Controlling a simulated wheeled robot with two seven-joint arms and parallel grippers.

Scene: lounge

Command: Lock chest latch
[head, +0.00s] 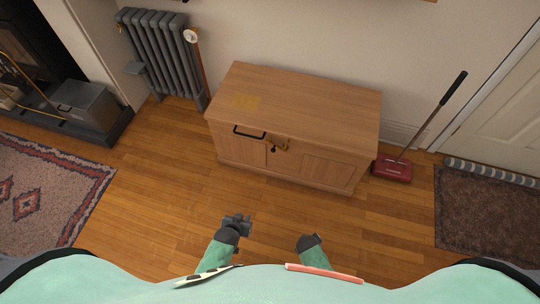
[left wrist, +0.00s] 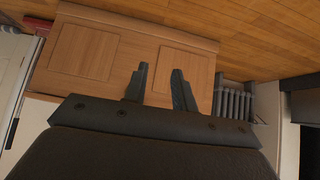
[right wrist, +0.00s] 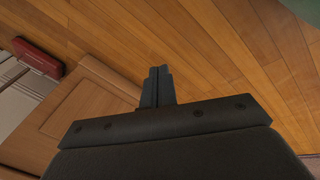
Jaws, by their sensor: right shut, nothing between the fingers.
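The wooden chest (head: 318,105) stands against the wall with its lid down. Its latch (head: 279,146), a small tan plate with a dark part, is at the middle of the upper front edge. My left gripper (head: 238,219) is in front of and below the chest, apart from it. In the left wrist view, its fingers (left wrist: 160,85) are spread and empty, with the chest's panelled front (left wrist: 85,52) beyond. My right gripper (head: 309,240) is low in front of me, clear of the chest. In the right wrist view, its fingers (right wrist: 157,86) are together with nothing between them.
A grey radiator (head: 160,55) stands to the left, a red floor sweeper (head: 392,168) to the right. Rugs lie at both sides. The wooden floor before the chest is clear.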

